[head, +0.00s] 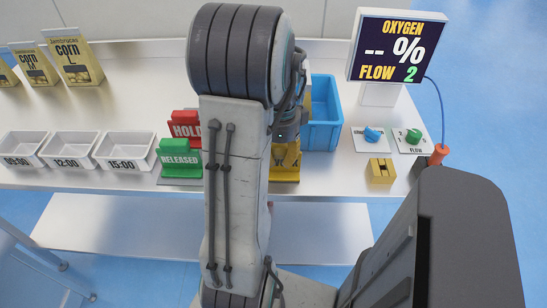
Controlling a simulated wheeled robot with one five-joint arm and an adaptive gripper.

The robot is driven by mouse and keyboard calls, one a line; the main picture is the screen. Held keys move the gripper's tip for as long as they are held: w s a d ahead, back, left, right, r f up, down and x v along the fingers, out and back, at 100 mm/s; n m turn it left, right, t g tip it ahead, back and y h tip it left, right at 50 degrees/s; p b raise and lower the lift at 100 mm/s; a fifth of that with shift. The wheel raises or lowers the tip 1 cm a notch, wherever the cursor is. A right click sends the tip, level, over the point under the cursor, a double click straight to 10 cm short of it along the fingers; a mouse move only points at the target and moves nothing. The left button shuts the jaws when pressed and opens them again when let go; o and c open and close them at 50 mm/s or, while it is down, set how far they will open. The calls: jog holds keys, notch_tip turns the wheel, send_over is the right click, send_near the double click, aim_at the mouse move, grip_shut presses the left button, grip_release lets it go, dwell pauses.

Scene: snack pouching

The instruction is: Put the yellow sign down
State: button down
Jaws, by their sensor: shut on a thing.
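The yellow sign (287,158) is near the front edge of the white table, just right of my arm. Its left part is hidden behind the arm, and only a bit of its dark lettering shows. My gripper (288,132) is at the top of the sign and shut on it. The fingers are mostly hidden by my arm. The sign looks upright, with its lower part close to the tabletop. I cannot tell whether it touches.
A green RELEASED sign (180,160) and a red HOLD sign (186,126) stand left of my arm. A blue bin (323,137) is close behind the yellow sign. Time-labelled trays (124,166) stand left. A yellow block (381,171) and dial panels (367,146) lie right.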

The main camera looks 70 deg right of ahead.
jog(key=shift+f, duration=0.15)
jog(key=c, duration=0.9)
grip_release()
jog(key=r, duration=1.2)
jog(key=shift+w+d+r+b, duration=0.1)
jog(key=shift+d+r+b, duration=0.15)
jog(key=shift+b, duration=0.15)
